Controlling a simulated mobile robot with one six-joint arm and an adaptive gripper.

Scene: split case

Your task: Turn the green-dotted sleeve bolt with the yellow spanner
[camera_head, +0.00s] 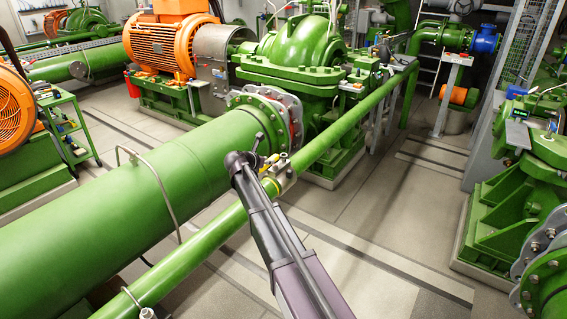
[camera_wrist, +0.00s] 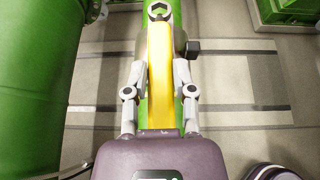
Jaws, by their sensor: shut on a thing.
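My gripper (camera_wrist: 158,88) is shut on the yellow spanner (camera_wrist: 160,70), which points away from my wrist. The spanner's grey head (camera_wrist: 158,10) shows a dark opening at the top edge of the wrist view. In the head view, a small yellow part of the spanner (camera_head: 270,187) shows beside a light metal sleeve (camera_head: 286,178) on the thin green pipe (camera_head: 335,130). A dark bolt-like stub (camera_wrist: 194,47) sticks out to the right of the spanner in the wrist view. I cannot make out a green dot, nor whether the spanner's head sits on a bolt.
A large green pipe (camera_head: 150,195) runs left of my arm to a flange (camera_head: 268,120) and green pump (camera_head: 300,50). Another green machine (camera_head: 520,190) stands at the right. The floor (camera_head: 370,210) between is clear.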

